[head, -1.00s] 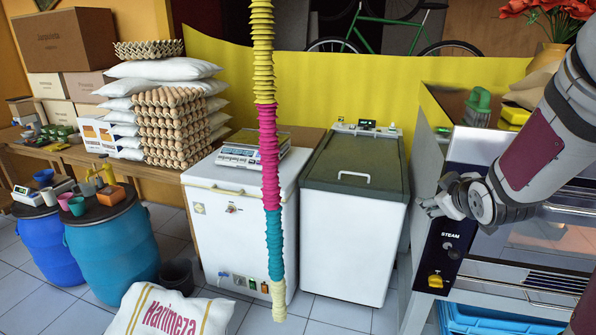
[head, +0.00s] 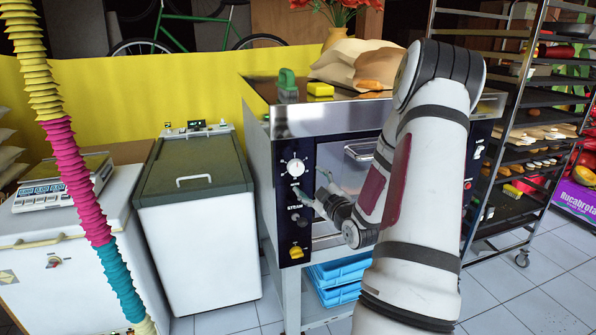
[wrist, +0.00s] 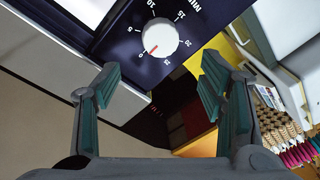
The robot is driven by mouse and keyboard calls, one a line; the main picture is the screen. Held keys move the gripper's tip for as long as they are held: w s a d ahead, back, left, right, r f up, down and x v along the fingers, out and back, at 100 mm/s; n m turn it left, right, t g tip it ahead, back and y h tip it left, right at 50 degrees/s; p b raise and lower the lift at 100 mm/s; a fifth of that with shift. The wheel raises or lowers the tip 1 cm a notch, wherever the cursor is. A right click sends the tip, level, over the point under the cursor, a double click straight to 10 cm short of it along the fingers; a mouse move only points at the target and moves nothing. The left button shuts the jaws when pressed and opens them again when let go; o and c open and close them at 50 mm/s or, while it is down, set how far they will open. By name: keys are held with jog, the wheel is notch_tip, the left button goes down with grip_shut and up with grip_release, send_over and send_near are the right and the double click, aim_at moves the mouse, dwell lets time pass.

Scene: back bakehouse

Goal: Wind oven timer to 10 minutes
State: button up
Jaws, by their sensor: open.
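The oven timer is a round white dial (head: 295,167) at the top of the oven's dark control panel (head: 290,225). In the wrist view the white knob (wrist: 160,38) is above the space between my fingertips, with a red mark toward its lower left. My gripper (head: 312,186) is open and empty, just below and right of the dial in the head view. In the wrist view its two fingers (wrist: 160,80) are spread wide and apart from the knob.
Below the dial are a STEAM knob (head: 299,219) and a yellow switch (head: 296,252). A green-lidded chest freezer (head: 195,180) stands left of the oven. A hanging striped tube (head: 85,190) is farther left. A tray rack (head: 515,140) stands at right, with blue crates (head: 338,272) under the oven.

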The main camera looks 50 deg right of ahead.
aim_at(296, 168)
jog(key=x, duration=0.9)
jog(key=shift+w, duration=0.2)
jog(key=c, duration=1.2)
